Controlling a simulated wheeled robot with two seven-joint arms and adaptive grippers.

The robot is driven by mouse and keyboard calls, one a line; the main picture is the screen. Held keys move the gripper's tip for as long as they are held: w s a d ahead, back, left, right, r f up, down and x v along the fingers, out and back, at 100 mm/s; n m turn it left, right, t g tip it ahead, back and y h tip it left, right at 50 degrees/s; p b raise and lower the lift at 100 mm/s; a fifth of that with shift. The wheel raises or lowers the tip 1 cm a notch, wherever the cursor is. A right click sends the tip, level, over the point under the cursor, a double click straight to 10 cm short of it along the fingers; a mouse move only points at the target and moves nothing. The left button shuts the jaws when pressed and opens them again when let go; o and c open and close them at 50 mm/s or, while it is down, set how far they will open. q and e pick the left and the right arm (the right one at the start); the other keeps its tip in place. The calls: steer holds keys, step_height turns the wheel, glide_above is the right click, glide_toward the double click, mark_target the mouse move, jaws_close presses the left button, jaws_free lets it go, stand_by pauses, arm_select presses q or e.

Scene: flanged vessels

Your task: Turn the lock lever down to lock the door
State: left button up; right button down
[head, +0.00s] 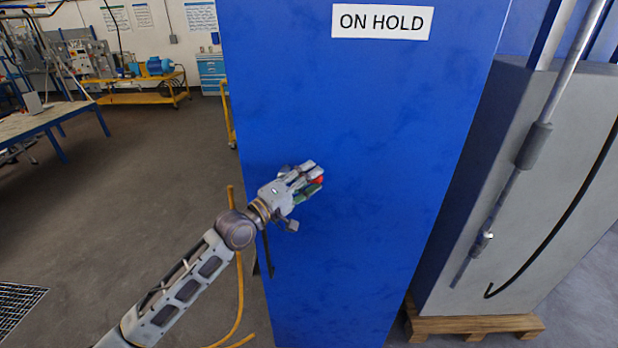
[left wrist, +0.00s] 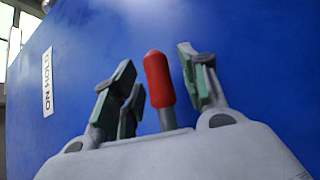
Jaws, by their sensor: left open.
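The blue door (head: 350,130) stands upright in front of me with an "ON HOLD" sign (head: 382,21) near its top. The lock lever has a red grip, which shows in the left wrist view (left wrist: 158,80) on a grey shaft. Contact cannot be told. The lever's base is hidden by my gripper. My right gripper is not seen.
A grey block (head: 540,170) on a wooden pallet (head: 475,325) stands right of the door, with a metal rod (head: 535,145) before it. A yellow cart (head: 145,95) and a workbench (head: 45,120) are at the back left. The floor (head: 130,190) between is clear.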

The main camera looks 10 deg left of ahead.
arm_select(q)
jaws_close()
stand_by(0.3)
stand_by(0.4)
